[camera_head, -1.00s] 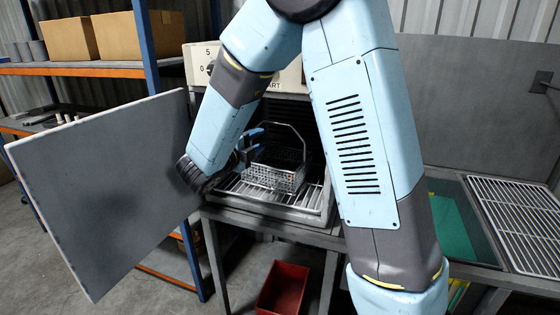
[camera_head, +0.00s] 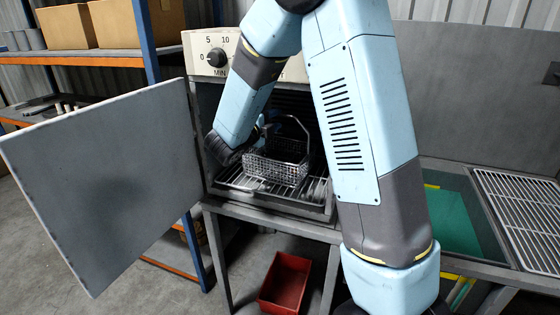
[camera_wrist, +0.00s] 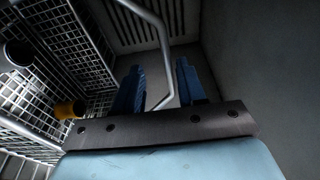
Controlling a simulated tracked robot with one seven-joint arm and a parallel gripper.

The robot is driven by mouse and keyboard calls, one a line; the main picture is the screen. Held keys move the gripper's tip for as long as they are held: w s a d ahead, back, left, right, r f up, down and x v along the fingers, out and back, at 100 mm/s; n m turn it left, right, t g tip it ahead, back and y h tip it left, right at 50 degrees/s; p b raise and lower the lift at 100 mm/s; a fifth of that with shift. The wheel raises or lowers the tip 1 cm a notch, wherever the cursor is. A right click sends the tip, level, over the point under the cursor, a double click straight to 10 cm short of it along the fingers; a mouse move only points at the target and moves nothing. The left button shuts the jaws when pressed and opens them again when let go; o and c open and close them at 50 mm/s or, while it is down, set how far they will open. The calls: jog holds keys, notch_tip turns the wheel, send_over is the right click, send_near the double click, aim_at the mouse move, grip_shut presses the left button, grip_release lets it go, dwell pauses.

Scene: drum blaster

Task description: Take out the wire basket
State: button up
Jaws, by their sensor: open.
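The wire basket (camera_head: 278,168) is a grey mesh box with an arched handle. It sits upright on the slatted floor inside the open blaster chamber (camera_head: 300,206). My gripper (camera_head: 264,130) is inside the chamber at the basket's left and rear, partly hidden by the arm and handle. In the wrist view, its two blue fingers (camera_wrist: 160,74) are apart. The handle bar (camera_wrist: 165,45) crosses the gap between them in the picture; contact cannot be told. The basket mesh (camera_wrist: 72,40) is to their left, with a dark cylinder (camera_wrist: 18,54) and an orange-brown piece (camera_wrist: 69,109) in it.
The open door (camera_head: 105,180) stands out at the left. A control panel (camera_head: 215,52) is above the chamber. A red bin (camera_head: 286,280) is below. At right are a green tray (camera_head: 452,222) and a wire rack (camera_head: 520,205). The upper arm blocks the chamber's right side.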

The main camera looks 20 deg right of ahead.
jog(key=x, duration=0.5)
jog(key=shift+r, duration=0.35)
jog(key=c, duration=0.7)
grip_shut()
jog(key=shift+s+f, duration=0.1)
